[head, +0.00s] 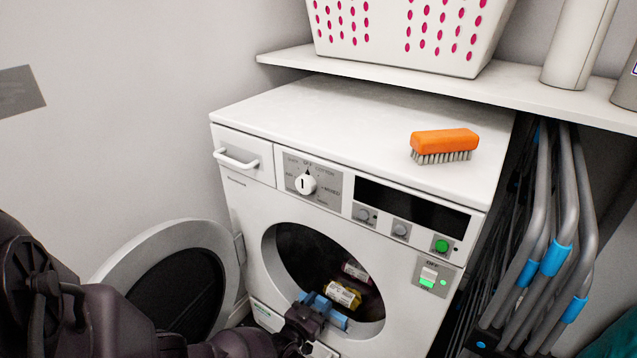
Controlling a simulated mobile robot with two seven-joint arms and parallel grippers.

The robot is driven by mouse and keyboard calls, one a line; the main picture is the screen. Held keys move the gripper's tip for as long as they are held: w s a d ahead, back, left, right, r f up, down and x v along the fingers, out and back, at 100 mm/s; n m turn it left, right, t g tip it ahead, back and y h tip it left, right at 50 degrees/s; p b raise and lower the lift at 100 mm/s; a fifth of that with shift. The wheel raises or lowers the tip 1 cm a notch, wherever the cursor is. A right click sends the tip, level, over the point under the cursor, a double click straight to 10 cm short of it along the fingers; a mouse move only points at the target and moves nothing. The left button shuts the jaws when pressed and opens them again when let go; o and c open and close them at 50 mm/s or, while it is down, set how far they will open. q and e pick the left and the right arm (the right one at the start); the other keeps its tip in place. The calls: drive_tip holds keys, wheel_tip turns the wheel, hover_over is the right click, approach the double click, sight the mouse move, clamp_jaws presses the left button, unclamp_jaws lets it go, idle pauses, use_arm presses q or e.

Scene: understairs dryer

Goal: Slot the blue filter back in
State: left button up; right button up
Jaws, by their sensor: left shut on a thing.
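The blue filter (335,317) is in the head view at the lower edge of the dryer's round opening. My left gripper (308,312) comes in from the lower left and is shut on the filter, covering part of it. The white dryer (225,157) has its round door (119,267) swung open to the left. I cannot tell whether the filter touches the opening's rim, and the filter's slot is not clearly visible behind my gripper. My right gripper is not in view.
A yellow-labelled can (343,294) and another can (356,271) lie inside the drum. An orange brush (444,142) rests on the dryer top. A shelf (540,95) with a white basket (400,58) hangs above. Folded grey tubes (541,210) stand close on the right.

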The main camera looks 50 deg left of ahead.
use_arm(q)
drive_tip(key=shift+f, duration=0.7)
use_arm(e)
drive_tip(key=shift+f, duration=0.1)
use_arm(q)
drive_tip(key=shift+f, duration=1.15)
drive_tip(key=o, duration=1.3)
drive_tip(key=shift+p+v, duration=1.6)
drive_tip(key=shift+v, duration=3.8)
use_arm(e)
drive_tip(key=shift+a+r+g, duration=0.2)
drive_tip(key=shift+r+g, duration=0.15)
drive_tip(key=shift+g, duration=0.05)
